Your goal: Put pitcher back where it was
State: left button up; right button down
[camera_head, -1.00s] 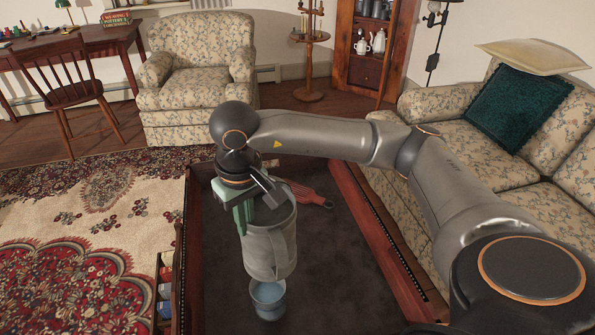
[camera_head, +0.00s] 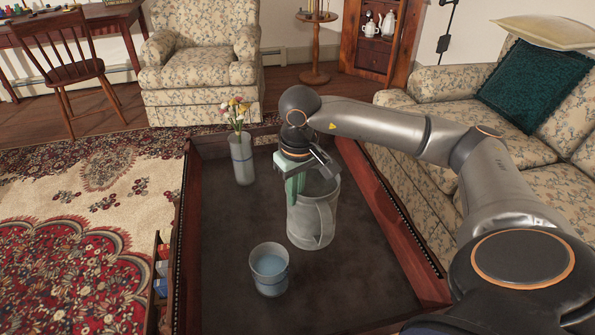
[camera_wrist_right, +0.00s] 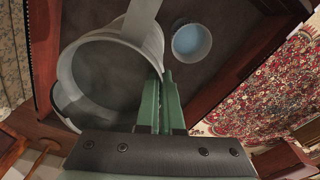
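The grey, see-through pitcher (camera_head: 312,222) is upright over the dark table top, right of the glass. My right gripper (camera_head: 296,190) is above its left side, with green fingers pointing down at its rim. In the right wrist view, the fingers (camera_wrist_right: 162,85) are closed together at the wall of the pitcher (camera_wrist_right: 105,80), whose open mouth faces the camera. I cannot tell whether the pitcher's base touches the table. My left gripper is not in view.
A glass of bluish liquid (camera_head: 269,270) stands in front of the pitcher. A vase with flowers (camera_head: 242,160) stands at the table's back left. Raised wooden edges (camera_head: 385,205) frame the table (camera_head: 225,235). A patterned sofa (camera_head: 430,90) stands to the right.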

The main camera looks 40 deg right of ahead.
pick_arm(q)
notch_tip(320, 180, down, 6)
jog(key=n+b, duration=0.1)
jog(key=b, duration=0.5)
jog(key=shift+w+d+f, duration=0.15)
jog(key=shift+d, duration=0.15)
pick_arm(e)
jog(key=w+d+f, duration=0.3)
jog(key=w+f, duration=0.3)
jog(key=w+d+f, duration=0.3)
jog(key=w+f, duration=0.3)
jog(key=shift+d+f, duration=0.3)
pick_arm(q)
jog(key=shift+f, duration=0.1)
pick_arm(e)
jog(key=shift+f, duration=0.1)
jog(key=c, duration=1.5)
grip_release()
jog(key=shift+s+f, duration=0.15)
jog(key=o, duration=0.4)
